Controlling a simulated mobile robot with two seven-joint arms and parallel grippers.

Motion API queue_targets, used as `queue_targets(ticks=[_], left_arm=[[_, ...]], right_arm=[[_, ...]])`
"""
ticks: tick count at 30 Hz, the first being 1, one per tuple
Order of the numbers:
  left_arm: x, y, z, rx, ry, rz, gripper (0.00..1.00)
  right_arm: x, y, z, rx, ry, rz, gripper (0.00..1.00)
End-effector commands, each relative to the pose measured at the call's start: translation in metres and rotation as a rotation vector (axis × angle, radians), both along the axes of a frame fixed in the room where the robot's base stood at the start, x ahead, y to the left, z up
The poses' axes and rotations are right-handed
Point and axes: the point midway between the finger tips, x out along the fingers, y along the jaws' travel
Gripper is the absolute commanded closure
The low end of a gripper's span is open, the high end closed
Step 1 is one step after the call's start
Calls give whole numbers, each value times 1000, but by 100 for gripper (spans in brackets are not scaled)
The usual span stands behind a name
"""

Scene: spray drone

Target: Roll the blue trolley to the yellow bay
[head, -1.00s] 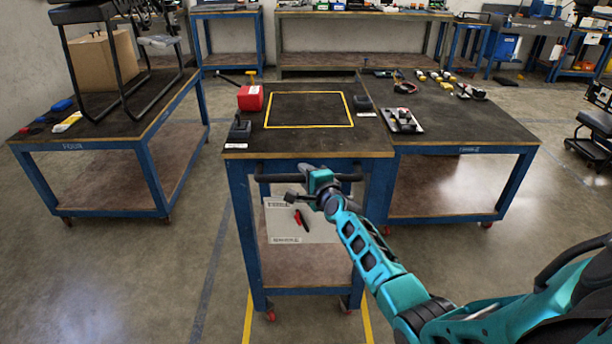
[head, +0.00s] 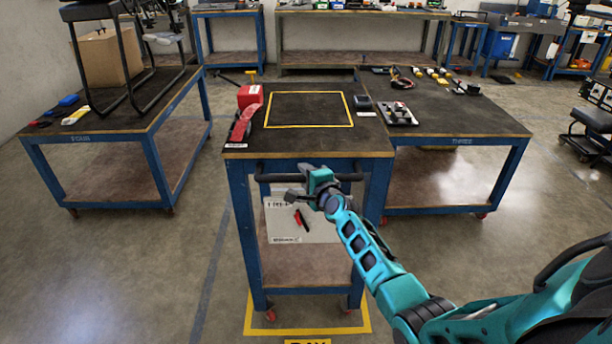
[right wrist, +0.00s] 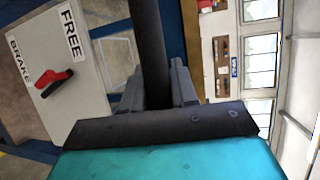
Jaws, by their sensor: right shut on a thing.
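The blue trolley (head: 240,215) stands upright in front of me in the head view, with a dark top and red-wheeled casters. My right gripper (head: 318,182) is shut on its black handle bar; the bar also passes between the fingers in the right wrist view (right wrist: 150,50). The yellow bay (head: 335,331) is a floor outline around the trolley's near casters. They are just inside its near line; its far part is hidden. A red lever (head: 301,219) sits on a white panel marked FREE and BRAKE (right wrist: 30,60). I cannot tell its setting. My left gripper is out of view.
A table marked FOUR (head: 80,139) stands left, holding a cardboard box (head: 108,58). A table marked THREE (head: 460,141) stands close on the right. Bare floor lies at the left and right.

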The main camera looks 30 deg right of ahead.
Motion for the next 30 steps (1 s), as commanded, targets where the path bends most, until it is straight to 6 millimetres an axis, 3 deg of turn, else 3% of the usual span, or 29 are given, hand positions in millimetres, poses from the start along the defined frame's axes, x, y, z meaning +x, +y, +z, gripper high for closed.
queue_targets(ticks=[4, 5, 10, 20, 26, 30], left_arm=[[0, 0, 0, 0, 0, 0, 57], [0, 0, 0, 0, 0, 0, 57], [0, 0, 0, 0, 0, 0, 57], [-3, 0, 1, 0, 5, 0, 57], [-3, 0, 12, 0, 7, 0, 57], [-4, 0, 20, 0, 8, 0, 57]], right_arm=[[0, 1, -2, 1, 3, 1, 100], [0, 1, -2, 1, 3, 1, 69], [0, 0, -1, 0, 2, 1, 53], [-3, 1, 1, 1, 0, 0, 52], [-26, 4, 7, 1, 2, 0, 52], [-53, 8, 12, 1, 2, -1, 52]])
